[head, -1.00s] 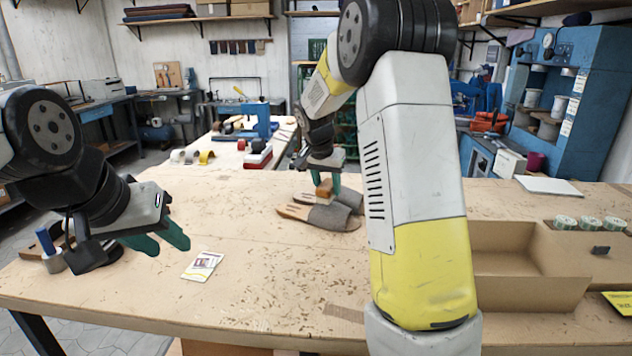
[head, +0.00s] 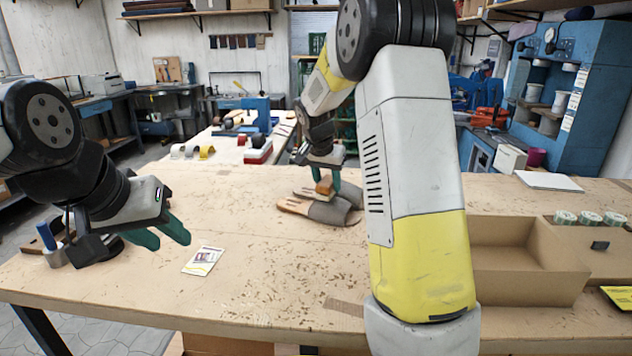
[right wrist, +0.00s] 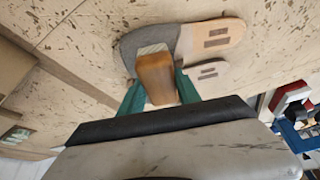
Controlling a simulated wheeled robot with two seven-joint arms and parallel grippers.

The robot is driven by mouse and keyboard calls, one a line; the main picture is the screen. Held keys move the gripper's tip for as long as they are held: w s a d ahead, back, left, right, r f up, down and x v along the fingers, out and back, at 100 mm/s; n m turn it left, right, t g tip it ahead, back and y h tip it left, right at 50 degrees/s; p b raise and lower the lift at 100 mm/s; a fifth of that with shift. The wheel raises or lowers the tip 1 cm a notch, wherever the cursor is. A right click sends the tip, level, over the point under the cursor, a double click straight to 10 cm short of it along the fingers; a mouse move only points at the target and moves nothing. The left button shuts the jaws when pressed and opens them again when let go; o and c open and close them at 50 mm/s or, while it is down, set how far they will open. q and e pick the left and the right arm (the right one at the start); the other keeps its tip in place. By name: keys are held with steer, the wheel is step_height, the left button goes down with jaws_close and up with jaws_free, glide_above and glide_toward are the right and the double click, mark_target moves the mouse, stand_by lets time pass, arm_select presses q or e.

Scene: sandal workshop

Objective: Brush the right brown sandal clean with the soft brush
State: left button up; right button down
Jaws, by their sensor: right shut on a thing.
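A pair of sandals lies on the workbench, with tan soles and grey-brown straps. The near sandal (head: 328,211) and the far sandal (head: 352,191) lie side by side, toes pointing left. My right gripper (head: 324,178) is shut on the soft brush (head: 324,187), a wooden block with pale bristles. In the right wrist view the brush (right wrist: 156,78) is between the green fingers, its bristles at the grey strap of one sandal (right wrist: 190,40). Contact is hard to tell. The other sandal (right wrist: 205,77) is partly hidden. My left gripper (head: 160,236) is open and empty above the bench's left side.
A printed card (head: 204,261) lies on the bench (head: 260,285) near the left gripper. A blue-handled tool (head: 48,240) stands at the left edge. An open cardboard tray (head: 520,295) and several small round tins (head: 591,221) are at the right. The bench's front middle is clear.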

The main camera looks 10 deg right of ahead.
steer(key=shift+f, duration=0.35)
steer(key=shift+d, duration=0.1)
steer(key=shift+w+d, duration=0.35)
steer(key=shift+w, duration=0.2)
steer(key=shift+w+d, duration=0.3)
steer(key=shift+w, duration=0.2)
steer(key=shift+s, duration=0.1)
steer(key=shift+s+a, duration=0.75)
steer(key=shift+s, duration=0.25)
steer(key=shift+w+d, duration=0.1)
